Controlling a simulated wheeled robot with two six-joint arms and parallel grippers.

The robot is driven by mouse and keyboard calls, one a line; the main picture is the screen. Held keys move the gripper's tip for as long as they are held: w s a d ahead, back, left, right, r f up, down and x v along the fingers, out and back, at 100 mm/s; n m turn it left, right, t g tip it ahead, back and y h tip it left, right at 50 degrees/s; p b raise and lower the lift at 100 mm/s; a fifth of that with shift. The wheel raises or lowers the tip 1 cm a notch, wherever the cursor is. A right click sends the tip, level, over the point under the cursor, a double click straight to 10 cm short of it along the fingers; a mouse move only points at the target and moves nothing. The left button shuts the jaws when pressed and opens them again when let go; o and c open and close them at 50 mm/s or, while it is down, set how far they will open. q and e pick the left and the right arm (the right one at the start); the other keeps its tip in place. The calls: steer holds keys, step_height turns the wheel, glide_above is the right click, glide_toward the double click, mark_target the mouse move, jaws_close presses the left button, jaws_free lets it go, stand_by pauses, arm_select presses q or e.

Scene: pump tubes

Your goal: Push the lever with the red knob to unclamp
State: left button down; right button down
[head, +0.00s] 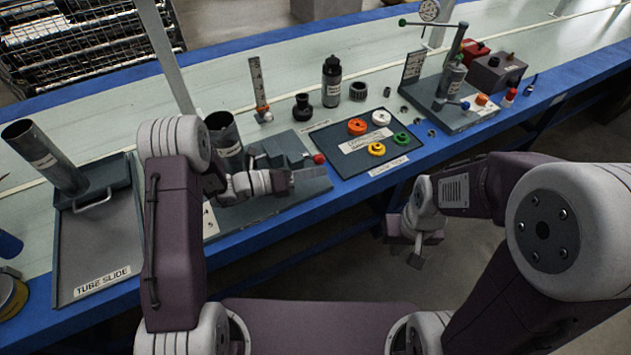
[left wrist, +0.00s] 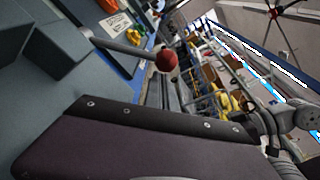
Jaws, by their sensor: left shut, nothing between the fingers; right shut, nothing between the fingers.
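The red knob (head: 319,158) is on the end of a lever on the dark grey clamp (head: 278,150), close to the table's front edge. In the left wrist view the red knob (left wrist: 167,60) and its metal rod (left wrist: 120,46) show clearly, with the rod running from the dark blue-grey clamp body. My left gripper (head: 312,173) is shut and empty just in front of the knob, over the clamp's base. I cannot tell whether it touches the lever. My right gripper (head: 416,259) is shut and empty, hanging low in front of the table.
A steel tube (head: 224,138) stands beside the clamp. The tube slide tray (head: 97,240), with another tilted tube, is at left. A dark tray (head: 345,165) with coloured rings lies right of the knob. A lever press (head: 452,85) stands further right. Floor in front is clear.

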mark_target(317, 155)
arm_select(q)
steer(key=shift+w+r, duration=0.1)
steer(key=r+p, duration=0.1)
steer(key=p, duration=0.1)
steer(key=w+r+p, duration=0.1)
steer(key=a+r+n+p, duration=0.1)
steer(key=p, duration=0.1)
steer(key=shift+w+r+p, duration=0.2)
steer(key=shift+r+p, duration=0.05)
steer(key=shift+p, duration=0.05)
steer(key=shift+w+a, duration=0.2)
steer(key=shift+w, duration=0.25)
steer(key=shift+f, duration=0.1)
